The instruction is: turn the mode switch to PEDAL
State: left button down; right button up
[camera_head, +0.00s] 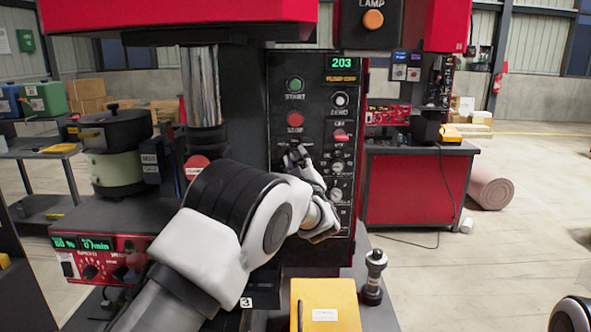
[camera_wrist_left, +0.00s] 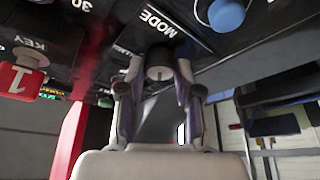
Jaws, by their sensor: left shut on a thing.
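The mode switch is a small dark round knob (camera_wrist_left: 160,66) beside a MODE label in the left wrist view. My left gripper (camera_wrist_left: 158,82) has one finger on each side of this knob and is shut on it. In the head view my left gripper (camera_head: 296,154) is at the black control panel (camera_head: 283,110), just below the red STOP button (camera_head: 295,119). The hand covers the knob there, and the switch's position marks cannot be read. My right gripper is not in view.
Green START button (camera_head: 295,85), ZERO knob (camera_head: 340,99) and a red key switch (camera_head: 341,136) are close by on the panel. A red-tagged key (camera_wrist_left: 20,80) and a blue button (camera_wrist_left: 226,14) flank the knob. A yellow box (camera_head: 326,300) stands below.

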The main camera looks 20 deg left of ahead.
pick_arm(q)
jog(key=shift+d+f+n+g+b, duration=0.1)
jog(key=shift+n+g+b, duration=0.3)
jog(key=shift+n, duration=0.6)
